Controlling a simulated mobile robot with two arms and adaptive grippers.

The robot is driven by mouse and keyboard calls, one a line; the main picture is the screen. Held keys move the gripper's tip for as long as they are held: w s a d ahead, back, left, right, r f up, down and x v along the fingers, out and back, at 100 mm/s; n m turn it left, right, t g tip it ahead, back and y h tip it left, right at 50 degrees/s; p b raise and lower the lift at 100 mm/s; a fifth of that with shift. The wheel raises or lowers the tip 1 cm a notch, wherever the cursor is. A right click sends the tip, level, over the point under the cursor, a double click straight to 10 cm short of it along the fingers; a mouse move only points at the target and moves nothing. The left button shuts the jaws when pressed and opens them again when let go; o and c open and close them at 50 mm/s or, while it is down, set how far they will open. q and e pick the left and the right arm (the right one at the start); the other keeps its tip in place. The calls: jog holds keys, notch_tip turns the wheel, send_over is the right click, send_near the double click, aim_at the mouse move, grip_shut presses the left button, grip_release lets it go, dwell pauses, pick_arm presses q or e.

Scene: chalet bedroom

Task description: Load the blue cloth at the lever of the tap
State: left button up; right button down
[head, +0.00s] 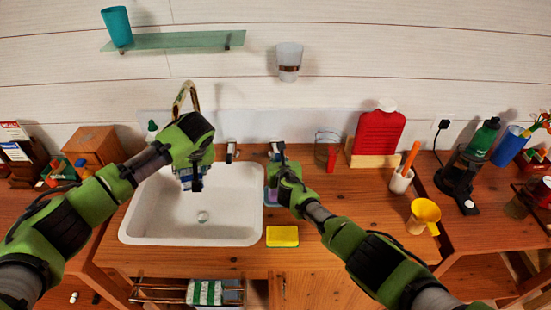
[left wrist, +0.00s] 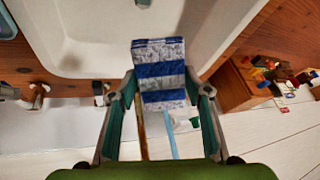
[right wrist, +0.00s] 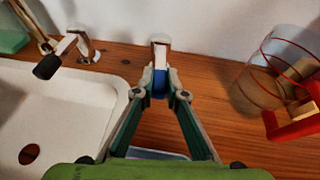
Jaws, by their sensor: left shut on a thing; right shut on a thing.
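A blue-and-white striped cloth (left wrist: 158,68) hangs from my left gripper (head: 192,178), which is shut on it above the left part of the sink (head: 225,232). The gold tap spout (head: 186,92) rises behind that gripper. The tap lever (head: 231,150), with a dark end, stands at the sink's back edge; it also shows in the right wrist view (right wrist: 52,62). My right gripper (head: 277,155) is to the right of the lever, apart from it.
A yellow sponge (head: 282,236) lies right of the sink. A yellow funnel-like cup (head: 425,215) is farther right. The sink basin is empty.

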jog(key=shift+d+n+y, duration=0.25)
jog(key=shift+n+y, duration=0.05)
jog(key=c, duration=2)
grip_release()
jog(key=shift+c, duration=0.2)
jog(key=shift+v, duration=6)
